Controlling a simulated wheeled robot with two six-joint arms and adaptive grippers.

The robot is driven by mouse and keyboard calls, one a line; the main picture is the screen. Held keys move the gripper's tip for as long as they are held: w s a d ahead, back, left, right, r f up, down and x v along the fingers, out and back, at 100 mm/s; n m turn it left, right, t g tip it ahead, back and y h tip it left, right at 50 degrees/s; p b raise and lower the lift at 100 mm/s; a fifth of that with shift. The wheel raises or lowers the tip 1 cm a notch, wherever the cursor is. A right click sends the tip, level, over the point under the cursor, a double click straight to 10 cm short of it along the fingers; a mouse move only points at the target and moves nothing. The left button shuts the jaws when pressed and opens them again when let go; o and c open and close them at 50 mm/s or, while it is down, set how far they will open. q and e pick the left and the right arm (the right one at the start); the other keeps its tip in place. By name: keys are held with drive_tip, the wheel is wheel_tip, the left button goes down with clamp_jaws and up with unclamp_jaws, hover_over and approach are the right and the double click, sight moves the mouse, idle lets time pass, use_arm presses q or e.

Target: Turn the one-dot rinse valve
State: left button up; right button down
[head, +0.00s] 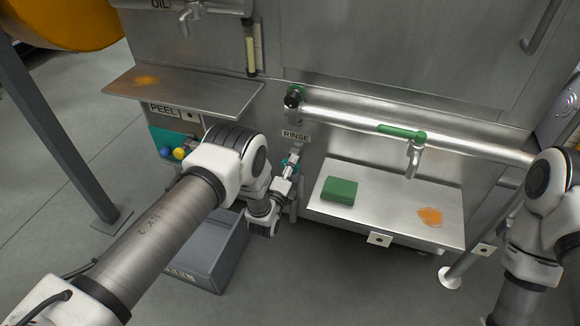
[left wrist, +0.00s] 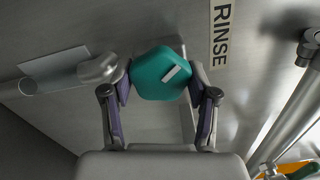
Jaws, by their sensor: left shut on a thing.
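The teal rinse valve knob (left wrist: 158,82) is many-sided and has one short white bar on its face, tilted up to the right. It is on a metal pipe against the steel panel, beside the RINSE label (left wrist: 221,35). My left gripper (left wrist: 160,92) is shut on the knob, with one purple-padded finger on each side. In the head view the left gripper (head: 289,170) is below the RINSE label (head: 296,135), and a little teal of the knob shows there, mostly hidden. My right arm is at the right edge, its gripper out of frame.
A steel shelf (head: 345,205) right of the valve holds a green block (head: 340,190) and an orange smear. A long pipe (head: 350,119) with a green lever (head: 402,131) runs above it. A grey bin (head: 213,262) stands below on the floor. Blue and yellow knobs are at left.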

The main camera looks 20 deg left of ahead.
use_arm(q)
drive_tip(key=n, duration=0.4)
drive_tip(key=shift+r+n+p, duration=0.15)
drive_tip(key=shift+n+p, duration=0.15)
drive_tip(key=shift+p, duration=0.1)
drive_tip(key=n, duration=0.4)
drive_tip(key=shift+n+p, duration=0.3)
drive_tip(key=shift+p, duration=0.05)
drive_tip(key=n, duration=0.4)
drive_tip(key=shift+w+r+n+p, duration=0.1)
drive_tip(key=shift+n+p, duration=0.2)
drive_tip(key=n, duration=0.4)
drive_tip(key=shift+a+n+p, duration=0.1)
drive_tip(key=shift+n+p, duration=0.2)
drive_tip(key=shift+n, duration=0.1)
drive_tip(key=o, duration=1.2)
drive_tip(key=shift+c, duration=0.2)
